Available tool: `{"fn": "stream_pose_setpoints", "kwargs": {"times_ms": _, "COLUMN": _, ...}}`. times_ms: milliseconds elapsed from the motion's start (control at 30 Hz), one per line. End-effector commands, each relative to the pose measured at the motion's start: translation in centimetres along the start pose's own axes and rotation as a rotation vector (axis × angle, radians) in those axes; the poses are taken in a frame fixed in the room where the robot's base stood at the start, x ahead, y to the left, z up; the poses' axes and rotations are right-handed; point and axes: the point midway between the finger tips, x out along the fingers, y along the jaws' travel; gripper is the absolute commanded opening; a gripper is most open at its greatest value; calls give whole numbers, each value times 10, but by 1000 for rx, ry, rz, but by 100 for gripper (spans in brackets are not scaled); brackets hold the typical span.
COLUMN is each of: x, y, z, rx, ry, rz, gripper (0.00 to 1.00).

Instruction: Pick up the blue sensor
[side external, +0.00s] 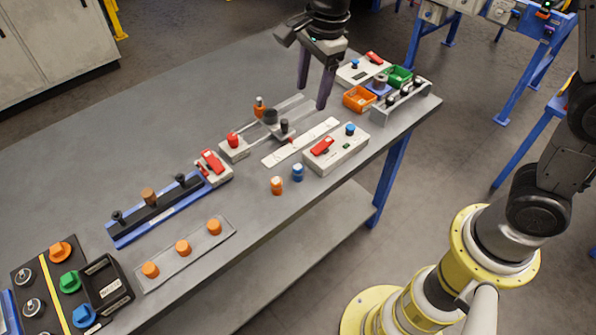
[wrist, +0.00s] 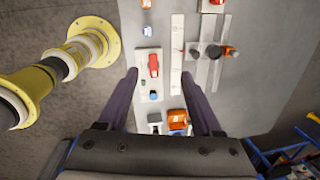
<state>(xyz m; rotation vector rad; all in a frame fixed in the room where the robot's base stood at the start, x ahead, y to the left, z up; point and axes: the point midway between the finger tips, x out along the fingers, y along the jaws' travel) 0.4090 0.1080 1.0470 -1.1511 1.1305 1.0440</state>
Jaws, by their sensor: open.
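A small blue sensor (side external: 297,173) with a pale top stands upright on the grey table near its front edge, beside a similar orange one (side external: 277,186). In the wrist view the blue sensor (wrist: 147,31) is near the top, beyond my fingertips and left of the gap between them. My gripper (side external: 312,96) is open and empty above the table, behind and right of the sensor in the side view. Its two dark fingers also show in the wrist view (wrist: 159,75), pointing at the table. Nothing hides the sensor.
A white box with a red switch and blue button (side external: 336,150) stands right of the sensor. A grey fixture with dark posts (side external: 262,133) is behind. Bare table (side external: 180,120) lies left of the fixture.

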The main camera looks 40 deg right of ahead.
Motion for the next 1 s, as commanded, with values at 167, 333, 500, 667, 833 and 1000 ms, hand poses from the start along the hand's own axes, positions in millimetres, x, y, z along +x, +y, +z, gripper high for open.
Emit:
{"fn": "stream_pose_setpoints", "kwargs": {"times_ms": 167, "x": 54, "y": 2, "z": 24, "rx": -54, "ry": 34, "rz": 99, "gripper": 67}}
{"fn": "stream_pose_setpoints", "kwargs": {"times_ms": 333, "x": 76, "y": 11, "z": 31, "rx": -78, "ry": 50, "rz": 140, "gripper": 67}}
{"fn": "stream_pose_setpoints", "kwargs": {"times_ms": 500, "x": 100, "y": 16, "z": 29, "rx": -80, "ry": 51, "rz": 142, "gripper": 67}}
{"fn": "stream_pose_setpoints", "kwargs": {"times_ms": 667, "x": 130, "y": 20, "z": 28, "rx": -80, "ry": 50, "rz": 141, "gripper": 67}}
{"fn": "stream_pose_setpoints", "kwargs": {"times_ms": 833, "x": 151, "y": 22, "z": 27, "rx": -80, "ry": 49, "rz": 139, "gripper": 67}}
{"fn": "stream_pose_setpoints", "kwargs": {"times_ms": 1000, "x": 160, "y": 24, "z": 26, "rx": -80, "ry": 48, "rz": 137, "gripper": 67}}
